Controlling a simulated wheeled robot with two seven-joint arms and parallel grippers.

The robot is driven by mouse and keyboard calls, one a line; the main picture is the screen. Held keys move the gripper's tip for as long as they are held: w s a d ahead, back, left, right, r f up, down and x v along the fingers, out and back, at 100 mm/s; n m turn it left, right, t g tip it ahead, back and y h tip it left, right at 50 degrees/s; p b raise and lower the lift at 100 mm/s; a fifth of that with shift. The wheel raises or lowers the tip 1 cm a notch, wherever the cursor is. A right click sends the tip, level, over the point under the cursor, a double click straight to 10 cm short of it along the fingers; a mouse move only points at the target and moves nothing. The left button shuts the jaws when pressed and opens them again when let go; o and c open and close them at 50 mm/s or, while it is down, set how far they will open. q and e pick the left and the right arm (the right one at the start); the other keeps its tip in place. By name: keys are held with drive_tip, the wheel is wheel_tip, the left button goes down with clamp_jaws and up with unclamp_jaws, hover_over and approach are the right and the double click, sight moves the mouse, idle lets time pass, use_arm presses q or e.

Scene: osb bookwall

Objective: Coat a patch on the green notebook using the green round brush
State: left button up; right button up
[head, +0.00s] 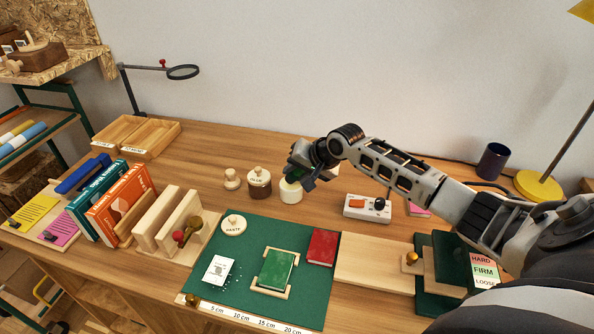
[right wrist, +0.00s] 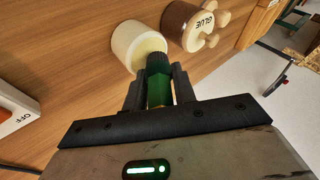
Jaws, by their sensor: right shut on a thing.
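My right gripper (head: 303,178) is shut on the green round brush (right wrist: 158,82), whose green handle shows between the fingers in the right wrist view. The brush points into the mouth of an open cream pot (head: 290,192), which also shows in the right wrist view (right wrist: 133,40). The brush's bristles are hidden, so I cannot tell how deep they are. The green notebook (head: 277,268) lies in a pale wooden holder (head: 272,291) on the green mat (head: 235,262). A round lid marked PASTE (head: 233,225) lies on the mat's back edge. My left gripper is out of view.
The brown GLUE pot (head: 259,182) stands close left of the cream pot. A red notebook (head: 322,247) lies right of the green one. A white switch box (head: 367,207) stands to the right. Wooden racks and books (head: 118,203) fill the left side.

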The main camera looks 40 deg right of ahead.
drive_tip(key=shift+s+f, duration=0.25)
drive_tip(key=shift+f, duration=0.15)
drive_tip(key=shift+w+r+p, duration=0.1)
drive_tip(key=shift+r+p, duration=0.75)
drive_tip(key=shift+p, duration=0.25)
wheel_tip(320, 180, up, 4)
drive_tip(key=p, duration=0.2)
drive_tip(key=shift+w+f+p, duration=0.1)
drive_tip(key=shift+f+p, duration=0.1)
drive_tip(key=shift+p, duration=0.15)
drive_tip(key=shift+r, duration=1.05)
